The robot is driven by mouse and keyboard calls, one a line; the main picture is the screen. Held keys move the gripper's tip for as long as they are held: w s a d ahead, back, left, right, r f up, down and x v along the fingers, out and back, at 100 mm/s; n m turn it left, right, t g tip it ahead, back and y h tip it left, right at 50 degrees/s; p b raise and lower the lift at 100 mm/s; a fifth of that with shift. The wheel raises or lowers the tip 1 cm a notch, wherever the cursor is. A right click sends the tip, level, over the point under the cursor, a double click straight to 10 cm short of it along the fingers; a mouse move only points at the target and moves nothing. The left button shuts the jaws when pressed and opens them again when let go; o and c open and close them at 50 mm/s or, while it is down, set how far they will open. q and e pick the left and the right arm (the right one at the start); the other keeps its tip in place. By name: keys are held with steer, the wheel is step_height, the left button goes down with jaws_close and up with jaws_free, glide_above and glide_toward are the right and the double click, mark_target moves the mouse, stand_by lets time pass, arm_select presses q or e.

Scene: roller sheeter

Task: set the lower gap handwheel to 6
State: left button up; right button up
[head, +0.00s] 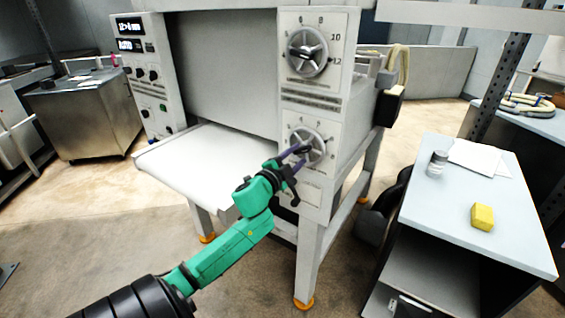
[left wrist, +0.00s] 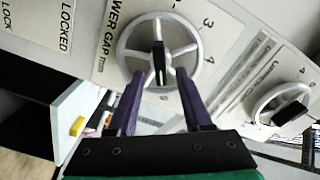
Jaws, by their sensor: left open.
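The lower gap handwheel (head: 318,135) is a grey spoked wheel on the machine's front panel, below a similar upper handwheel (head: 307,52). In the left wrist view the lower handwheel (left wrist: 126,50) has a black bar-shaped grip (left wrist: 158,55) across its hub. The numbers 3 and 4 show beside its rim, and "WER GAP mm" is legible. My left gripper (head: 303,160) is in front of this wheel. In the left wrist view its purple fingers (left wrist: 161,75) are spread, with the black grip appearing between their tips. I cannot tell whether they touch it. My right gripper is not in view.
A table (head: 420,215) with a yellow block (head: 482,216), a small jar (head: 437,163) and papers (head: 472,158) stands at the right. The white feed table (head: 195,160) juts out left of the wheel. A control panel (head: 145,75) is at the far left.

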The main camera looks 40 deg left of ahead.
arm_select(q)
steer(key=s+d+b, duration=0.2)
steer(key=s, duration=1)
steer(key=shift+s+d, duration=0.2)
steer(key=shift+s, duration=0.2)
